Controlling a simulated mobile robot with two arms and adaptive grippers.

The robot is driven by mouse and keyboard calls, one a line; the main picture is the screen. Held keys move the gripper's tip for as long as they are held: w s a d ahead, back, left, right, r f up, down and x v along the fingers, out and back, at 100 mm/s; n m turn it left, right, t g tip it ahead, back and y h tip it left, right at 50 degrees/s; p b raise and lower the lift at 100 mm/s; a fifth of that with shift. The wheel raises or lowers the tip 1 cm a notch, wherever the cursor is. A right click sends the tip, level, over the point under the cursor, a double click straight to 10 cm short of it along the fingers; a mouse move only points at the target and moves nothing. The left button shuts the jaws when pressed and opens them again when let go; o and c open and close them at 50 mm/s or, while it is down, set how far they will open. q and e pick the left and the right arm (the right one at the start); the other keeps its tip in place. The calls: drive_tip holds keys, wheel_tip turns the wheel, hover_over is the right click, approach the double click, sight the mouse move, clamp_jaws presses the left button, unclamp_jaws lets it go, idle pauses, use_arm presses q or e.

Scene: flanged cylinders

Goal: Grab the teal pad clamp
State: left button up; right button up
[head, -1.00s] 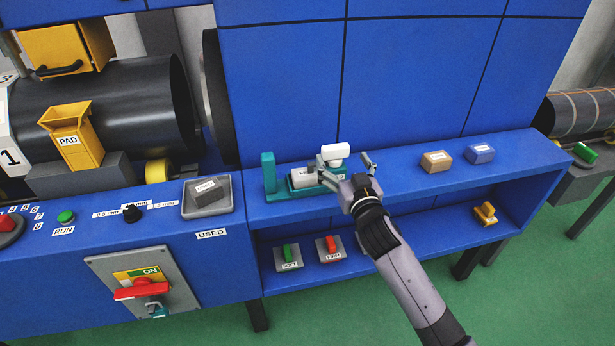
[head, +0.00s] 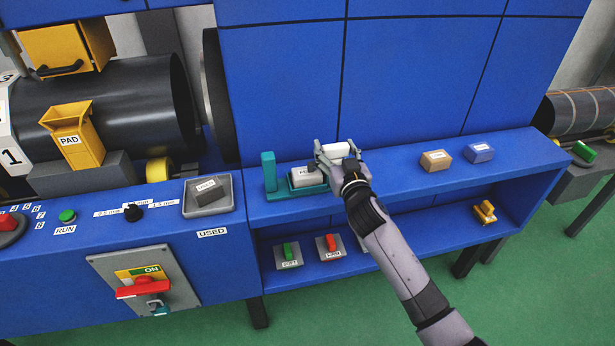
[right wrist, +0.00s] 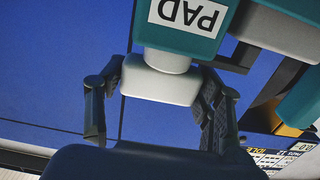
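The teal pad clamp (head: 270,180) stands on the blue shelf, with an upright teal post at its left end and a white handle (head: 337,152) at its right. In the right wrist view its teal block (right wrist: 190,25) bears an upside-down PAD label, with the pale handle (right wrist: 160,82) beside it. My right gripper (head: 335,147) is at the handle, one finger on each side. In the right wrist view the fingers look open around the handle, with a gap at the left; contact on the right is unclear. My left gripper is not in view.
A tan block (head: 436,161) and a blue block (head: 479,153) sit on the shelf to the right. Green and red switches (head: 331,247) are on the lower shelf. A grey tray (head: 208,209) with a dark block lies left of the clamp. The blue panel rises close behind.

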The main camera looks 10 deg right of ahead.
clamp_jaws()
drive_tip(key=shift+r, duration=0.1)
idle(0.7)
